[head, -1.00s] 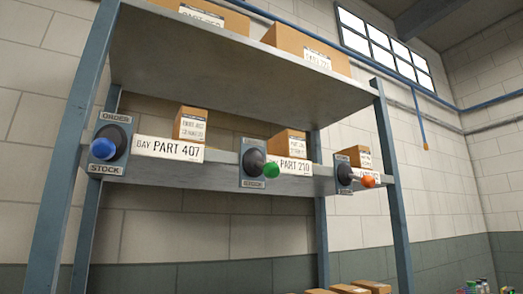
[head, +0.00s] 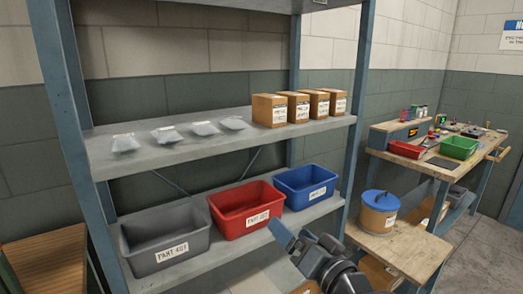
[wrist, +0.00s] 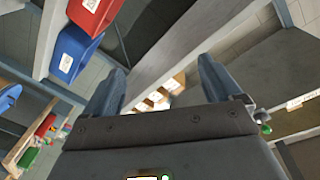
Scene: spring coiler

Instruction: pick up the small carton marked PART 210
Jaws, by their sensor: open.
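The small carton marked PART 210 is not identifiable in either view now. Several brown cartons with white labels (head: 298,107) stand in a row on the right of the middle shelf (head: 215,143); their print is too small to read. My gripper (wrist: 160,68) is open and empty in the wrist view, its two blue-grey fingers apart. Some cartons (wrist: 155,100) show small beyond the gap between the fingers. In the head view my gripper's blue finger shows low, in front of the bottom shelf.
Several clear packets (head: 203,129) lie left of the cartons. Below stand a grey bin (head: 165,240), a red bin (head: 245,208) and a blue bin (head: 306,187). A workbench (head: 400,235) with a blue-lidded tub (head: 379,211) stands right. A green knob (wrist: 265,128) shows in the wrist view.

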